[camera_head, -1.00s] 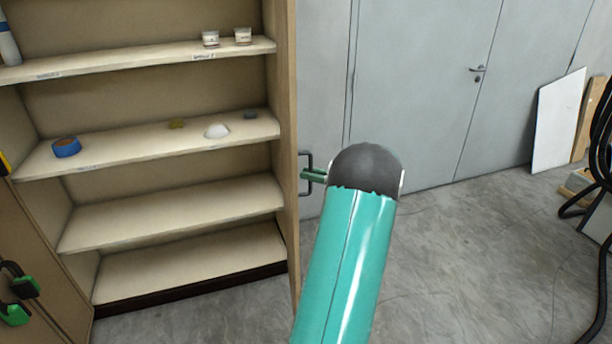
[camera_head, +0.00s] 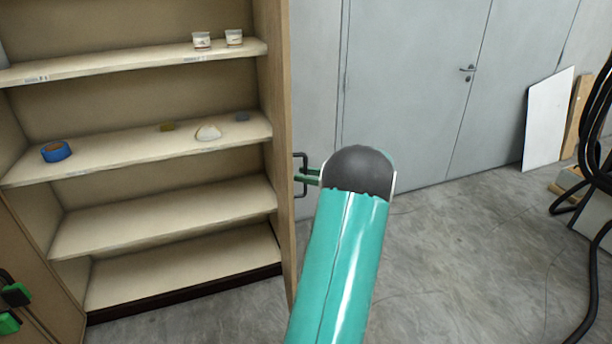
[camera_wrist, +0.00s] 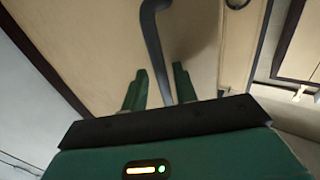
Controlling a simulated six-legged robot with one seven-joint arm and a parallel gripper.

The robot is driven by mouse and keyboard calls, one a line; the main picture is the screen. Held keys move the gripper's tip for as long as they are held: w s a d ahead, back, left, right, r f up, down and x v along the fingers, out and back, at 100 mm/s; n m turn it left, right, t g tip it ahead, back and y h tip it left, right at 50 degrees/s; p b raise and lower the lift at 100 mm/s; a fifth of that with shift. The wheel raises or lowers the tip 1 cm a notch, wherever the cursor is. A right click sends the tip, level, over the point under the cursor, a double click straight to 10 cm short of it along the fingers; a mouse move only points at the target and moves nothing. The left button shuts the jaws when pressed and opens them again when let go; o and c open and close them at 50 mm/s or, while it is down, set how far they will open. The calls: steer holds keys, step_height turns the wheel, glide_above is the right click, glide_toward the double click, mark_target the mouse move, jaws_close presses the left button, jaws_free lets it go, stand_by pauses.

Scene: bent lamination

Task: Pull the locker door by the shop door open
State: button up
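The locker (camera_head: 160,152) stands with its shelves exposed. Its right-hand door (camera_head: 277,130) stands well open, seen at a steep angle on the right of the shelves. The dark bar handle (camera_head: 301,160) is on that door's right-facing side. In the wrist view the handle (camera_wrist: 153,35) crosses the pale door panel (camera_wrist: 100,40) and passes between my two green fingertips. My gripper (camera_wrist: 159,85) straddles the bar, fingers apart, with a narrow gap seen on each side. In the head view my gripper (camera_head: 307,176) is at the handle; my arm partly hides the area.
The grey shop door (camera_head: 420,80) is behind. A white board (camera_head: 547,120) leans at right beside black cables (camera_head: 588,180). Another locker door (camera_head: 35,265) stands open at left. Shelves hold a blue tape roll (camera_head: 56,151) and small tubs. The floor (camera_head: 450,260) at right is clear.

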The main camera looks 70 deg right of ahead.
steer(key=s+d, duration=0.1)
steer(key=s, duration=1.3)
